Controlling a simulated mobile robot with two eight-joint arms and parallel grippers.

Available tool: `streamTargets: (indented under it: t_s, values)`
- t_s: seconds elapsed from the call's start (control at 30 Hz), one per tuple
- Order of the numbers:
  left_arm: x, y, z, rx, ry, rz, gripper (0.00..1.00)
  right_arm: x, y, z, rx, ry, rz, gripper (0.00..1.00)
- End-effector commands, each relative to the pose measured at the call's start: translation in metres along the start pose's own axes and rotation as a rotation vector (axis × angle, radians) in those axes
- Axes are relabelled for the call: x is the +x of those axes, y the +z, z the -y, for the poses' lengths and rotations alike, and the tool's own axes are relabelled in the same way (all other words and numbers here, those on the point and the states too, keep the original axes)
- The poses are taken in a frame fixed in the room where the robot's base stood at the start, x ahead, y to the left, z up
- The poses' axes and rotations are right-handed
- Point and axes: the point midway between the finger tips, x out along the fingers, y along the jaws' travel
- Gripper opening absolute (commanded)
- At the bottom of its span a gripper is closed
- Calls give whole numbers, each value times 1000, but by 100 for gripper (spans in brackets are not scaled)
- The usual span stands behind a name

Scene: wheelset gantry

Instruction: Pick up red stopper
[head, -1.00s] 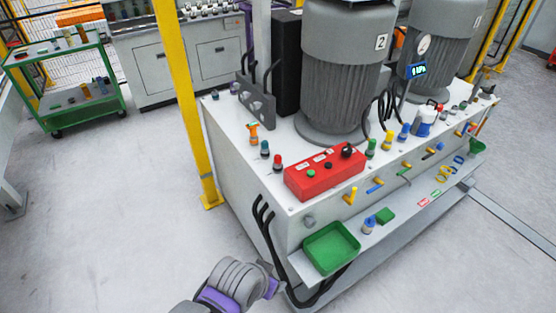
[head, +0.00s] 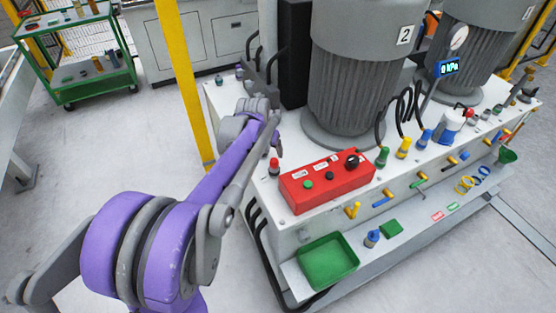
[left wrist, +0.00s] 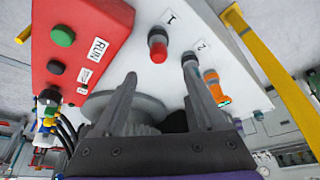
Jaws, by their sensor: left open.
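The red stopper (head: 274,166) stands upright on the white cabinet top, left of the red control box. It also shows in the left wrist view (left wrist: 158,46), beside a label "1", with a dark lower part. My left gripper (left wrist: 158,76) is open and empty. In that view the stopper lies between and beyond its two fingertips, apart from both. In the head view my left gripper (head: 276,148) is small and mostly hidden by its own arm, just behind the stopper. My right gripper is not in view.
The red control box (head: 326,184) with buttons stands close beside the stopper. An orange-topped fitting (left wrist: 212,84) stands near the right finger. A large grey motor (head: 350,85) rises behind. A green tray (head: 327,262) sits on the lower ledge. A yellow post (head: 183,80) stands at the left.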

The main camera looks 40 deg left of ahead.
Motion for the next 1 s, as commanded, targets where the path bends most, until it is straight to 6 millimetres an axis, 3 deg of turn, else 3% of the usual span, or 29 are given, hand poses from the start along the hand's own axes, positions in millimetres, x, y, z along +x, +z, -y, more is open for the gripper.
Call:
streamTargets:
  t_s: [0.1, 0.37, 0.63, 0.93, 1.0]
  values:
    - [21, 0, 0, 1, 0, 0, 74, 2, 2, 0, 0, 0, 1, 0]
    - [42, 0, -1, 1, 0, -1, 74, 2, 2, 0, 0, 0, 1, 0]
    - [80, 0, -3, 2, 0, -1, 74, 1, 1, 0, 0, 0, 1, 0]
    - [86, 1, -3, 1, 0, -1, 74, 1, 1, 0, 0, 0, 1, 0]
    - [86, 1, -3, 1, 0, -1, 63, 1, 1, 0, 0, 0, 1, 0]
